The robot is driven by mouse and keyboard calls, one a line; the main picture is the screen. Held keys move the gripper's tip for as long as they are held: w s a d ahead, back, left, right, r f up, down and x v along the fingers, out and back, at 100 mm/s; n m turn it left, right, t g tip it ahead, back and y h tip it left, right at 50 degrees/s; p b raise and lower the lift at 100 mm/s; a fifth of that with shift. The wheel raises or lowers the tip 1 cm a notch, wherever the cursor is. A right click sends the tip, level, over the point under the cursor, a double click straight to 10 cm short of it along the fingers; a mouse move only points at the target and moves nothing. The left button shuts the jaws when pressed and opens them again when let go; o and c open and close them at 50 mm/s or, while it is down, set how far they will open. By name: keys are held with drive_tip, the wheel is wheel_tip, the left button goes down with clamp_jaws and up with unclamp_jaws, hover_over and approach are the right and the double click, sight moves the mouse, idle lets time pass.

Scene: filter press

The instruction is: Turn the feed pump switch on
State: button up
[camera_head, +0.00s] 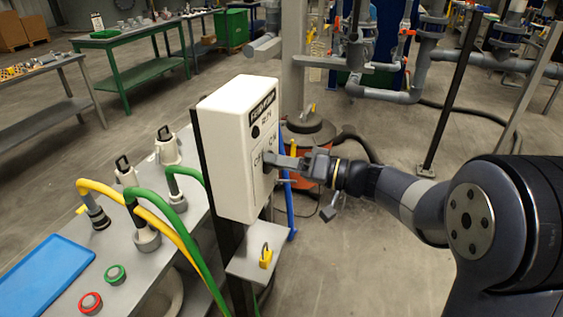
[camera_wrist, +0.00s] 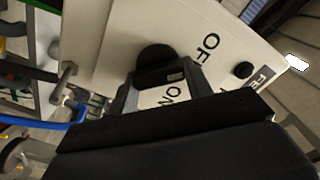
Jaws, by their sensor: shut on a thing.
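The feed pump switch box (camera_head: 228,150) is a white case on a dark post, left of centre in the head view. Its front carries a black label, a small dark round spot and the words OFF and ON. The black switch knob (camera_wrist: 153,58) sits on this face in the wrist view, with OFF and ON printed beside it. My gripper (camera_head: 277,163) reaches in from the right; in the wrist view its fingers (camera_wrist: 158,88) are shut on the knob. The fingers partly hide the knob, and I cannot tell which word it points to.
A small shelf with a yellow padlock (camera_head: 266,257) sits below the box. On the left bench are green and yellow hoses, a blue tray (camera_head: 42,272), a red ring (camera_head: 90,303) and a green ring (camera_head: 115,274). Grey pipes (camera_head: 385,92) stand behind my arm.

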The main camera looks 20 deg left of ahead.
drive_tip(key=c, duration=0.3)
drive_tip(key=shift+f+m+b, duration=0.1)
drive_tip(key=shift+m+b, duration=0.25)
drive_tip(key=shift+m, duration=0.05)
drive_tip(key=m+b, duration=0.1)
drive_tip(key=m, duration=0.2)
drive_tip(key=shift+w+f, duration=0.1)
drive_tip(key=m, duration=0.4)
drive_tip(key=shift+m+b, duration=0.3)
drive_tip(key=shift+b, duration=0.1)
drive_tip(key=m+p, duration=0.1)
drive_tip(key=m, duration=0.4)
drive_tip(key=shift+p, duration=0.35)
drive_tip(key=shift+f+m+p, duration=0.2)
drive_tip(key=shift+m+p, duration=0.75)
drive_tip(key=shift+m, duration=1.45)
drive_tip(key=o, duration=0.9)
